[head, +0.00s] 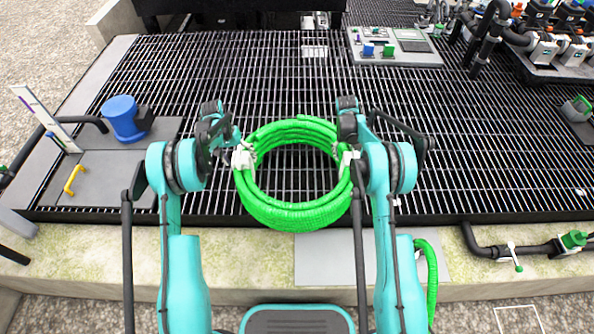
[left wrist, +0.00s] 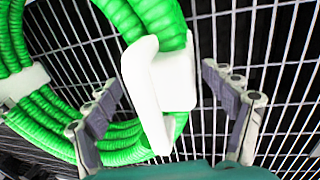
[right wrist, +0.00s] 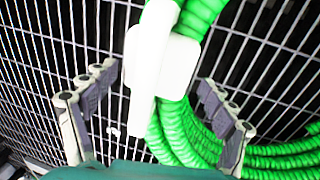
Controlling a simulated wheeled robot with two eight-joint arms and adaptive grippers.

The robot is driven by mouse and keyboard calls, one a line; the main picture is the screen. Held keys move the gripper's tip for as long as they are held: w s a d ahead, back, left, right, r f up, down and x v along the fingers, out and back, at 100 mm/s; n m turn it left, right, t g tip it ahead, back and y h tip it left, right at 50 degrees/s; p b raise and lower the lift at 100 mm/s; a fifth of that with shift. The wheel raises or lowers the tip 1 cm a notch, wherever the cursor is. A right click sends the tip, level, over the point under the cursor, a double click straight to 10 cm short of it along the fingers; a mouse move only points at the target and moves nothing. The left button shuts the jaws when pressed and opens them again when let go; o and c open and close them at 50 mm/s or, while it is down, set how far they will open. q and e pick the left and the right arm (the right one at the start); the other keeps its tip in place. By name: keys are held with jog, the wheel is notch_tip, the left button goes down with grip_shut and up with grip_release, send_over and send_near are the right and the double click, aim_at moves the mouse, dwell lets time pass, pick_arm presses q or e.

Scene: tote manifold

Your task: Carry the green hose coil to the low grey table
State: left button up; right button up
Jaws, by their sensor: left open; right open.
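The green hose coil (head: 295,217) lies as a ring on the dark grating between my two arms in the head view. White handles sit on its left side (head: 243,158) and right side (head: 345,158). My left gripper (head: 232,150) is open at the left handle; in the left wrist view its spread fingers flank that white handle (left wrist: 172,85). My right gripper (head: 350,150) is open at the right handle; in the right wrist view its fingers lie either side of that handle (right wrist: 168,65). Neither grips it. I cannot identify the low grey table with certainty.
A flat grey plate (head: 320,262) lies on the pale ledge in front of the grating. A blue cylinder (head: 122,118) and a yellow handle (head: 74,180) are at left. Pipes (head: 490,35) stand at right.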

aim_at(238, 151)
pick_arm(q)
grip_shut()
pick_arm(e)
grip_shut()
pick_arm(q)
jog(key=shift+r, duration=0.2)
pick_arm(e)
jog(key=shift+r, duration=0.2)
